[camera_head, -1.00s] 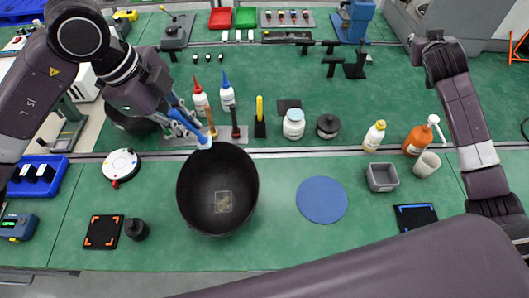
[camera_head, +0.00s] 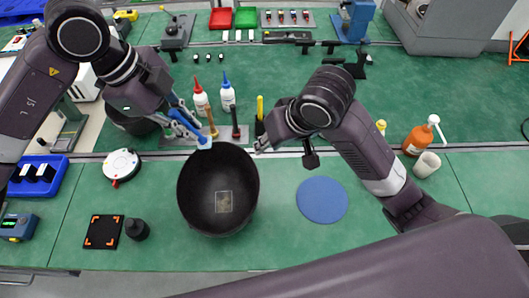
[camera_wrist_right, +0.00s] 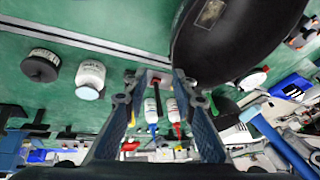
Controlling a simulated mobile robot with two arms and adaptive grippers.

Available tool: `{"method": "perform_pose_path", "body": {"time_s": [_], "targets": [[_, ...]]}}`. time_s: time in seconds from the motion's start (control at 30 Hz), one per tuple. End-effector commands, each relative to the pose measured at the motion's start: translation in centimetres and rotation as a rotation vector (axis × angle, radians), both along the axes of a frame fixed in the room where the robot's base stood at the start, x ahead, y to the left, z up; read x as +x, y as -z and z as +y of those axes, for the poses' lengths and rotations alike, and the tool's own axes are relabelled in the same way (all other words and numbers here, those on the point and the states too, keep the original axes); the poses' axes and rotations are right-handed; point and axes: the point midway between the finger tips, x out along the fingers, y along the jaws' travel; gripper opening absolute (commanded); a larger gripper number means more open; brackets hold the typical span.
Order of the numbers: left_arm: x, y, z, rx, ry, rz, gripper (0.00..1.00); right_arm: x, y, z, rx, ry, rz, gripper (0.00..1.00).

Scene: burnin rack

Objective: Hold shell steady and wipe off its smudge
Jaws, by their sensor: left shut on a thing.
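The shell is a black bowl (camera_head: 195,205) standing on the green bench, open side up. Its smudge (camera_head: 223,201) is a pale brownish square patch inside. My left gripper (camera_head: 205,143) is shut on the shell's back left rim. My right gripper (camera_head: 262,145) is just right of the shell's back right rim, apart from it. In the right wrist view, my right gripper (camera_wrist_right: 157,88) has its fingers spread with nothing between them. The shell (camera_wrist_right: 240,50) fills the upper right there, with the smudge (camera_wrist_right: 211,12) at the top edge.
A blue round mat (camera_head: 322,200) lies right of the shell. Two bottles (camera_head: 228,98) and upright handled tools stand behind it. A dark square pad (camera_head: 102,232) and black knob (camera_head: 137,229) lie front left.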

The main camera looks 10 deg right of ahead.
Motion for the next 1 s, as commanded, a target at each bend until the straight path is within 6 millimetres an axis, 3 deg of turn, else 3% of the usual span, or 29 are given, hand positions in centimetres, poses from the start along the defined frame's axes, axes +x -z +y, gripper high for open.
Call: {"method": "perform_pose_path", "body": {"time_s": [0.1, 0.27, 0.77, 1.0], "targets": [[0.0, 0.0, 0.0, 0.0, 0.0, -0.001, 0.0, -1.9, -0.1, 1.4, -0.005, -0.047, 0.03, 0.25], [0.0, 0.0, 0.0, 0.0, 0.0, 0.0, 0.0, -2.5, 0.2, 2.1, -0.006, -0.065, 0.042, 0.25], [0.0, 0.0, 0.0, 0.0, 0.0, 0.0, 0.0, -1.1, 4.4, 3.1, -0.003, -0.06, 0.047, 0.25], [0.0, 0.0, 0.0, 0.0, 0.0, 0.0, 0.0, 0.5, 8.5, 3.8, -0.011, -0.061, 0.046, 0.25]]}}
